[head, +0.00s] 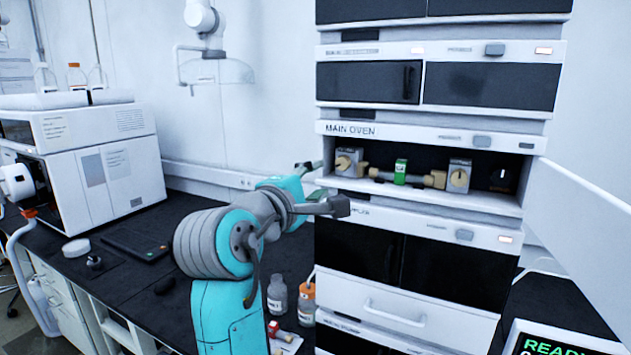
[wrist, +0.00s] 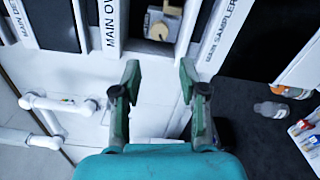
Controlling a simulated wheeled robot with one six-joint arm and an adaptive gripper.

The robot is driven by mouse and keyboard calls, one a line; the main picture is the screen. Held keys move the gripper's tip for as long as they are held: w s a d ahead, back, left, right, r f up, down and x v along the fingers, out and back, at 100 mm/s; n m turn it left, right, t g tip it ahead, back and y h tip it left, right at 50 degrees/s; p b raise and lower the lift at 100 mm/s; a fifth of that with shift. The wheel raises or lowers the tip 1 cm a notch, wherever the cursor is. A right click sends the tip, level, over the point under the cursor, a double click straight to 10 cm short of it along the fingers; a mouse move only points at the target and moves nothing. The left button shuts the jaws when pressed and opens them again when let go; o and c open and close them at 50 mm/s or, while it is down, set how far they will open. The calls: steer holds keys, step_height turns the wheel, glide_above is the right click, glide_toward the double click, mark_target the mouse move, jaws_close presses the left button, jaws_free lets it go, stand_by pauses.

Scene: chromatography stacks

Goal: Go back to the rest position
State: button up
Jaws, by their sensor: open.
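My gripper (head: 324,187) is open and empty, in front of the stack's left edge, close to the open main oven (head: 440,205). In the wrist view my gripper (wrist: 160,75) shows both fingers wide apart with nothing between them. Inside the oven, a grey column with a green label (head: 401,172) lies across between two grey blocks with tan knobs, the left block (head: 347,162) and the right block (head: 459,176). In the wrist view a block with a tan knob (wrist: 158,31) shows beyond the fingertips.
The oven door (head: 590,225) stands open to the right. A white instrument (head: 105,160) stands on the dark bench at left. A clear bottle (head: 277,295) and an orange-capped bottle (head: 307,302) stand near my arm. A fume hood arm (head: 205,40) hangs at the back wall.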

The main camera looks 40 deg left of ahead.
stand_by(0.3)
